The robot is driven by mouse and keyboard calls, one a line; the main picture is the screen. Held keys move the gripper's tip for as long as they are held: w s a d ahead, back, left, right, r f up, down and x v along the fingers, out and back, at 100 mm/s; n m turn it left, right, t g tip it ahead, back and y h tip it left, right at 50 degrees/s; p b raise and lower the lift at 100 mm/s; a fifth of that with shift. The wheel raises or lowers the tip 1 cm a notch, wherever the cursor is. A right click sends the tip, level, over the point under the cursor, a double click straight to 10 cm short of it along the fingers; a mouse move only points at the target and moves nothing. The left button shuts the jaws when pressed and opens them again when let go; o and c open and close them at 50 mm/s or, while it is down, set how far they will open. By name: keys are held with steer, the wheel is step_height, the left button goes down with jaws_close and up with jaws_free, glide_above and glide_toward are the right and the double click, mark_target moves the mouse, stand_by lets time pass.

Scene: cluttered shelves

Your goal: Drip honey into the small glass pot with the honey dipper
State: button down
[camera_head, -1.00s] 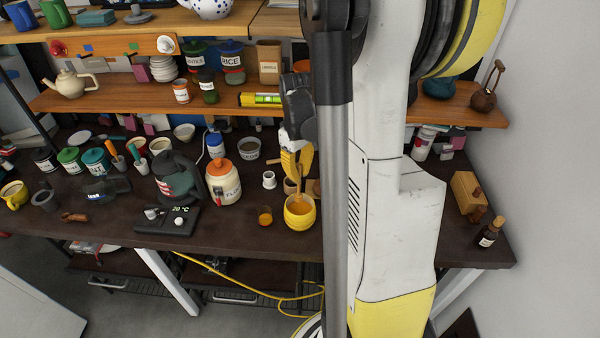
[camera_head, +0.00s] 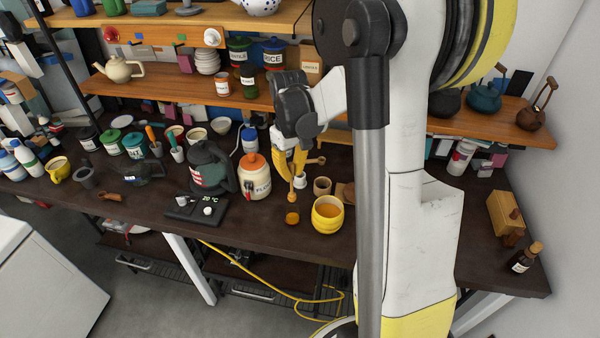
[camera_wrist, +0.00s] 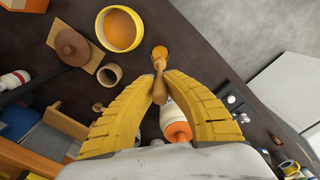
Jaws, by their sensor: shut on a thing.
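My gripper (camera_head: 295,172) has yellow fingers that are shut on the wooden honey dipper (camera_wrist: 159,68). The dipper points down, its lower end tinted orange. The small glass pot (camera_head: 292,219), amber inside, stands on the dark worktop straight below the dipper in the head view. The dipper's tip looks just above it; whether they touch I cannot tell. In the wrist view the pot and the dipper's end overlap. The yellow honey pot (camera_head: 327,228) stands to the right of the glass pot, open, with orange honey inside; it also shows in the wrist view (camera_wrist: 136,38).
The flour jar (camera_head: 255,182) with an orange lid stands left of my gripper. A small wooden cup (camera_head: 322,187) and a wooden board stand behind the honey pot. The worktop's front edge is close to the glass pot.

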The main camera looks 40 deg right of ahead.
steer(key=shift+f, duration=0.1)
stand_by(0.3)
steer(key=shift+f+b, duration=1.3)
steer(key=shift+f, duration=0.2)
steer(key=shift+r, duration=0.1)
stand_by(0.4)
step_height(320, 180, up, 3)
steer(key=shift+r+p, duration=0.1)
steer(key=shift+p, duration=1.05)
steer(key=s+d, duration=0.7)
steer(key=d, duration=0.1)
steer(key=shift+s, duration=0.3)
stand_by(3.2)
